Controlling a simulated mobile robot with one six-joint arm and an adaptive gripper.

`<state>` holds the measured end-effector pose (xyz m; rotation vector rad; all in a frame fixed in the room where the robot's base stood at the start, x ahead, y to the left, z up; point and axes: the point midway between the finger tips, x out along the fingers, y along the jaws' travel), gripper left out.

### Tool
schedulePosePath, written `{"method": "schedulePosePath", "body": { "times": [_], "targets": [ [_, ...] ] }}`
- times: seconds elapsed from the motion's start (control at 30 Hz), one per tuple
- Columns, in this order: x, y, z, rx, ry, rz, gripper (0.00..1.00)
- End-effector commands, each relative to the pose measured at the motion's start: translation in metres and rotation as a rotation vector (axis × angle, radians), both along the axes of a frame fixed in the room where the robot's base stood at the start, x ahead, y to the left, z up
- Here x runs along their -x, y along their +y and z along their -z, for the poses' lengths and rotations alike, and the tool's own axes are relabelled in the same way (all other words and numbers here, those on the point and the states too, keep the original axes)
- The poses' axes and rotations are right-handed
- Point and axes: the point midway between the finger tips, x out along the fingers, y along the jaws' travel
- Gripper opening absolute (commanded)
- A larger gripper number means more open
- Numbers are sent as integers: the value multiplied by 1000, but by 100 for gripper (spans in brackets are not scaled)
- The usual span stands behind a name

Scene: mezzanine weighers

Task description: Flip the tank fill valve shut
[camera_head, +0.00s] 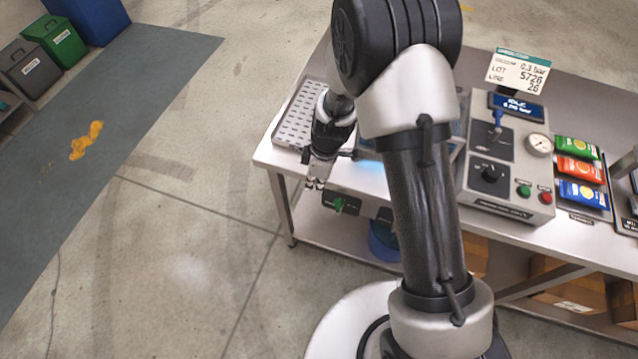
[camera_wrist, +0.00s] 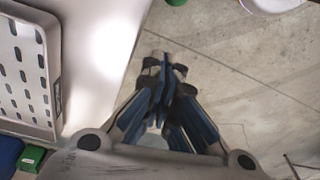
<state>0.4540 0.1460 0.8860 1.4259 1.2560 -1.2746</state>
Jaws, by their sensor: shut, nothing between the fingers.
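My gripper (camera_head: 316,183) is shut and empty at the front edge of the steel bench (camera_head: 266,158), pointing down. In the wrist view its fingertips (camera_wrist: 166,65) are together over bare floor. A green handle (camera_head: 341,204) on a dark mount sits below the bench edge, just right of and below my fingertips, with a small gap seeming to show. A blue lever (camera_head: 497,122) stands upright on the grey control box (camera_head: 505,205), far right of my gripper. No readable label shows which one is the tank fill valve. My arm hides part of the bench front.
A perforated tray (camera_head: 297,117) lies at the bench's left end. The box also bears a gauge (camera_head: 539,145), a black knob (camera_head: 490,174) and green and red buttons. A blue container (camera_head: 383,243) stands under the bench. The floor left of the bench is open.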

Motion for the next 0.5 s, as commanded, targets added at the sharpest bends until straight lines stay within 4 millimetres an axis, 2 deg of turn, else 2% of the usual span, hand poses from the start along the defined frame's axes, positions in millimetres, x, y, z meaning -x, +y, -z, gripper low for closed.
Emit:
{"method": "schedulePosePath", "body": {
  "times": [0.03, 0.1, 0.33, 0.5],
  "targets": [
    [1, 2, 15, 0, 4, -1, 0],
    [2, 4, 30, 1, 4, -1, 0],
    [2, 11, 78, 1, 3, 1, 0],
    [4, -15, 68, -1, -2, 4, 0]
  ]
}}
